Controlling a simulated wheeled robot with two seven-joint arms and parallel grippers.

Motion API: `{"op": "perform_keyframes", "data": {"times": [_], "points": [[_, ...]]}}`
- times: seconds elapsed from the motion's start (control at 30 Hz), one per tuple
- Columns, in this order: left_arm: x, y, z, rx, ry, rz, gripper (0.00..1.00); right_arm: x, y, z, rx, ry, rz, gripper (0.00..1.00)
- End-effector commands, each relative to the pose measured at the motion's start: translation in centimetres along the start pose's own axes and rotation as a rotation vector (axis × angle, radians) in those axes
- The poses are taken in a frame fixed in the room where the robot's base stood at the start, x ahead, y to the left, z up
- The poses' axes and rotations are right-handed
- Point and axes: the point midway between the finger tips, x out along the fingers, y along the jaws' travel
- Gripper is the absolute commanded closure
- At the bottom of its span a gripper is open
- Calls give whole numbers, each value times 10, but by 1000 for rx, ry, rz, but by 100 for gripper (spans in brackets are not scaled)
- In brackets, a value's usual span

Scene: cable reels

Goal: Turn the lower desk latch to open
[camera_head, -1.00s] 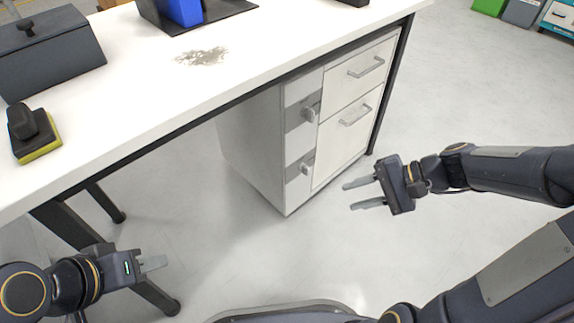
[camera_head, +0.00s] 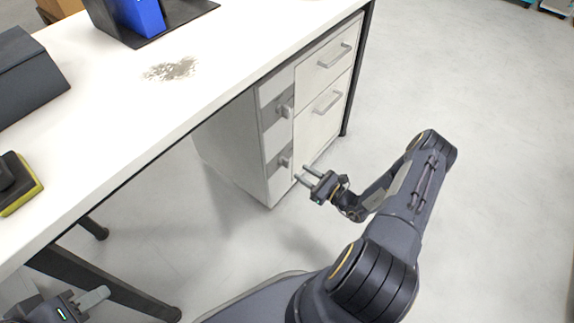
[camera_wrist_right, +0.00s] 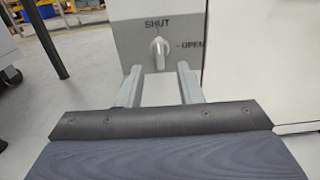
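The lower desk latch (camera_head: 285,162) is a small light knob on a grey plate, low on the narrow left strip of the drawer cabinet's front. In the right wrist view the latch (camera_wrist_right: 159,46) points up toward the word SHUT, with OPEN to its right. My right gripper (camera_head: 306,174) is open, its two fingers pointing at the latch from a short distance; in the wrist view the latch shows between and beyond the fingertips, with nothing held. My left gripper (camera_head: 94,298) is at the lower left, far from the latch; only part shows and its opening is unclear.
An upper latch (camera_head: 285,108) sits above the lower one. Two drawers with handles (camera_head: 328,102) are right of the latches. The white desk top (camera_head: 130,120) overhangs the cabinet (camera_head: 235,150). A dark desk leg (camera_head: 358,75) stands right of it. Floor right of the cabinet is clear.

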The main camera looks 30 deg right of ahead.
Motion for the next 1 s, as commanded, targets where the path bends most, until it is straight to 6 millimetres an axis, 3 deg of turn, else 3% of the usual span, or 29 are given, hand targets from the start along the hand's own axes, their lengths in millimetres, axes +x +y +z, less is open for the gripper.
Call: {"op": "perform_keyframes", "data": {"times": [0.3, 0.7, 0.97, 1.0], "points": [[14, -6, 7, 0, 0, 0, 64, 49, 1, -1, -2, -2, 5, 67], [15, -7, 7, 0, 0, 0, 64, 60, 1, 1, -1, -1, 5, 67], [15, -7, 8, 0, 0, 0, 64, 59, 1, 1, -1, 0, 5, 100], [15, -7, 7, 0, 0, 0, 64, 59, 1, 1, -1, 0, 5, 100]]}}
